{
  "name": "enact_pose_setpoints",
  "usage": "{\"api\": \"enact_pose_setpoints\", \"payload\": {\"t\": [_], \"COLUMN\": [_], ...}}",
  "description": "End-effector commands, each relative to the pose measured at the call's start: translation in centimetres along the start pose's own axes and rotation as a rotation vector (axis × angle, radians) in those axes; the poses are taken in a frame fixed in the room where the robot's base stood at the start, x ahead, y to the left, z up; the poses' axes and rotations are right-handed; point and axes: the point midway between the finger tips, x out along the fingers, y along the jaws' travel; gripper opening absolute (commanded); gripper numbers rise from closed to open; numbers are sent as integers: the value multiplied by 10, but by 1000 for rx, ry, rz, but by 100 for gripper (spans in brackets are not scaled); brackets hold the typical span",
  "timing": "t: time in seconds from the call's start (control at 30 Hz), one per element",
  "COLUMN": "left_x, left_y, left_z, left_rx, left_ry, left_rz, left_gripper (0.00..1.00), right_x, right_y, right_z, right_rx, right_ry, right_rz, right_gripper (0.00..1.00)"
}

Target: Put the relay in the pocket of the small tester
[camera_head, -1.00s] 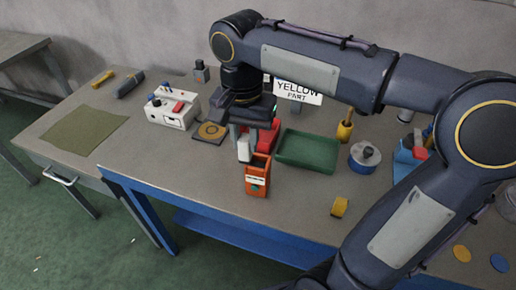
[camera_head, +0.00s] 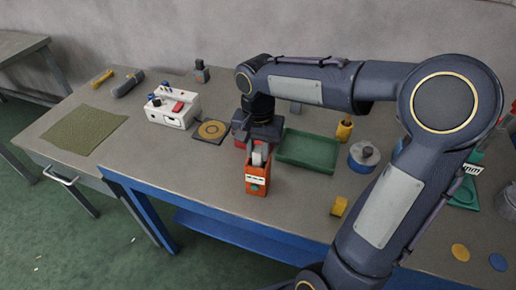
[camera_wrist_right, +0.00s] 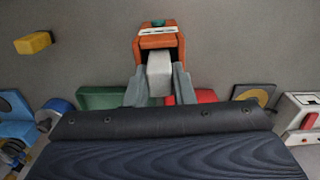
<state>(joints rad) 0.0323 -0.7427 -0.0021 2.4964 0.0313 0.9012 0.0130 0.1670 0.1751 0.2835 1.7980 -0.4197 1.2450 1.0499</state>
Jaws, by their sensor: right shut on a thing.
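The relay is a pale grey block (camera_head: 258,156) held between the fingers of my right gripper (camera_head: 259,149). The small tester is an orange box (camera_head: 257,184) with a pale strip and a green spot on its front, standing near the table's front edge. The gripper is directly over the tester. In the right wrist view both fingers (camera_wrist_right: 159,88) press the sides of the relay (camera_wrist_right: 160,74), and its far end meets the open mouth of the tester (camera_wrist_right: 158,42). I cannot tell how far it is inside the pocket. My left gripper is not in view.
A green tray (camera_head: 307,151) is right of the tester, with a blue round container (camera_head: 362,157) beyond it. A yellow block (camera_head: 339,206) lies nearer the front. A black pad with a yellow ring (camera_head: 211,131) and a white box (camera_head: 172,109) stand to the left.

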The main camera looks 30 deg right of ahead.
Motion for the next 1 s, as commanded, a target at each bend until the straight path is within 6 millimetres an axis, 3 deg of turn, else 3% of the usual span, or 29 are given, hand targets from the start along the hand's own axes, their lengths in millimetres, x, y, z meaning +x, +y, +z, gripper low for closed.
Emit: {"api": "enact_pose_setpoints", "payload": {"t": [0.17,0.2,0.37,0.73,1.0], "left_x": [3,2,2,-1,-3], "left_y": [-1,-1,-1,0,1], "left_z": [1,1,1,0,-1], "left_rx": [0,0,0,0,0], "left_ry": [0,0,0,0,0], "left_rz": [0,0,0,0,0], "left_gripper": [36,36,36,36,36], "right_x": [4,3,3,-5,-57], "right_y": [0,0,0,0,-1], "right_z": [0,0,0,0,0], "right_rx": [0,0,0,0,-1], "right_ry": [0,0,0,2,4], "right_rz": [0,0,0,-2,-4], "right_gripper": [0,25,44,44,44]}}
